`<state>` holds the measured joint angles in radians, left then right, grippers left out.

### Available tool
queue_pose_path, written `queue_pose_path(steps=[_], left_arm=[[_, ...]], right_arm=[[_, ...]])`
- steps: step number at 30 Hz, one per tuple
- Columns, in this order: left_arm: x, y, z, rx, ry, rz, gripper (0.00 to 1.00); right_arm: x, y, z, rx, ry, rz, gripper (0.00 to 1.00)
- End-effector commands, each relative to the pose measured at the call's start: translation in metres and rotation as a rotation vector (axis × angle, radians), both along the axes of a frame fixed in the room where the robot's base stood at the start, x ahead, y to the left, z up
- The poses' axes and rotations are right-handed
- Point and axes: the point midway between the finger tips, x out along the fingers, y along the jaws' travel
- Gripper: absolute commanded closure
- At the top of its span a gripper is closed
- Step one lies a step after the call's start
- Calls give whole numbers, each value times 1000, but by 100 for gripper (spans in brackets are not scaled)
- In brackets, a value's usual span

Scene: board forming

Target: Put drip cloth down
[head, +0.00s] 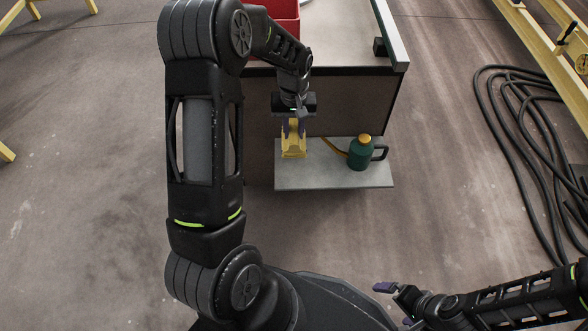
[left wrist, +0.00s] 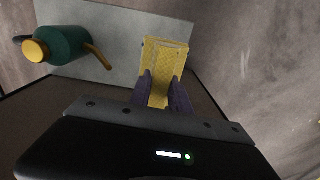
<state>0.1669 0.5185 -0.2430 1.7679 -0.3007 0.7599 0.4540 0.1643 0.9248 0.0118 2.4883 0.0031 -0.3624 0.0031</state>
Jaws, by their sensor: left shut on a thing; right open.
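The drip cloth appears as a yellow folded piece (head: 293,148), and it also shows in the left wrist view (left wrist: 165,56). My left gripper (head: 294,128) is shut on it, with purple fingers on both sides in the left wrist view (left wrist: 163,92). The cloth is over the left part of a grey shelf (head: 330,178); I cannot tell whether it touches the shelf. My right gripper (head: 396,304) is open and empty at the lower right, away from the shelf.
A green can (head: 360,154) with a yellow cap and spout stands on the shelf, right of the cloth. A cabinet (head: 350,98) with a red bin (head: 284,14) on top rises behind. A coiled black hose (head: 505,120) lies on the floor at right. The shelf's front strip is bare.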

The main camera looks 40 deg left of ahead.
Motion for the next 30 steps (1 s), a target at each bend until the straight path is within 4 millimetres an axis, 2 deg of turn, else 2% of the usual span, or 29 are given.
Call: queue_pose_path(steps=[8, 19, 30], left_arm=[[0, 0, -2, 0, 1, -2, 100], [0, -1, -59, 0, 2, -3, 100], [0, -1, -63, 0, 1, -3, 100]], right_arm=[[0, 0, 0, 0, 0, 0, 0], [5, -5, -21, -7, -8, -11, 0], [5, -5, -21, -8, -9, -12, 0]])
